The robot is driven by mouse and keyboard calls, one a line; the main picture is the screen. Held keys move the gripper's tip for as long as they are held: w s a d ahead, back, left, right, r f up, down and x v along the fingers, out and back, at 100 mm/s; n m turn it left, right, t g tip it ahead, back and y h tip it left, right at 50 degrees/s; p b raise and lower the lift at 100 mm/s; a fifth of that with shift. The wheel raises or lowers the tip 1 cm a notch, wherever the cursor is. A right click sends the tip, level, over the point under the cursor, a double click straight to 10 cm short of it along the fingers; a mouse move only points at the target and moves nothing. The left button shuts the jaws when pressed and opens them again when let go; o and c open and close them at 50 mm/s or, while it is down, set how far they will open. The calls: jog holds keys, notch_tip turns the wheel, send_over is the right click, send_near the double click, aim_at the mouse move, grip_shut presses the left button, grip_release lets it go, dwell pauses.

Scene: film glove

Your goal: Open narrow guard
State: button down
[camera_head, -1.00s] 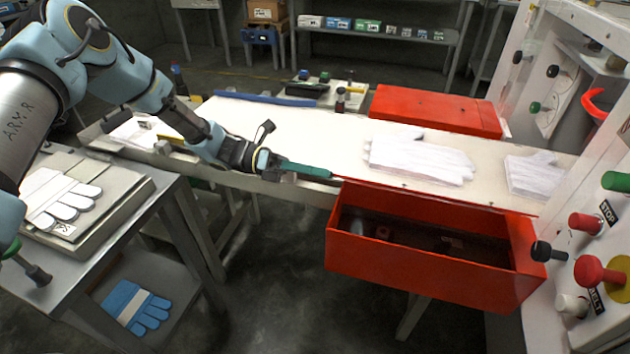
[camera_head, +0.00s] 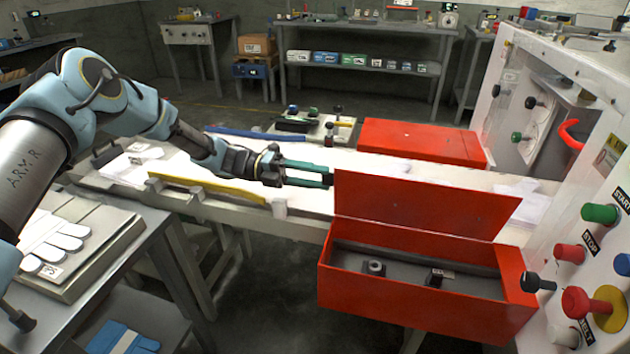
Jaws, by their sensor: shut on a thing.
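The narrow guard appears to be the red panel (camera_head: 425,203) standing upright along the back edge of an open red box (camera_head: 415,303) at the belt's near side. My gripper (camera_head: 328,174), with green fingers, reaches in from the left. It is shut on the panel's upper left edge. The exact contact at the fingertips is too small to see. The panel hides part of the belt and most of the white gloves behind it.
The machine's panel at right carries a green knob (camera_head: 600,213) and red knobs. A yellow strip (camera_head: 207,188) runs along the belt's near edge. A grey table (camera_head: 120,245) holds gloves at left.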

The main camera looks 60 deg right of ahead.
jog(key=shift+w+d, duration=0.1)
dwell(0.3)
jog(key=shift+c, duration=1.6)
grip_release()
jog(key=b+v, duration=0.3)
jog(key=v, duration=0.6)
jog(key=shift+w, duration=0.15)
jog(key=shift+w+a, duration=0.35)
jog(key=shift+w, duration=0.3)
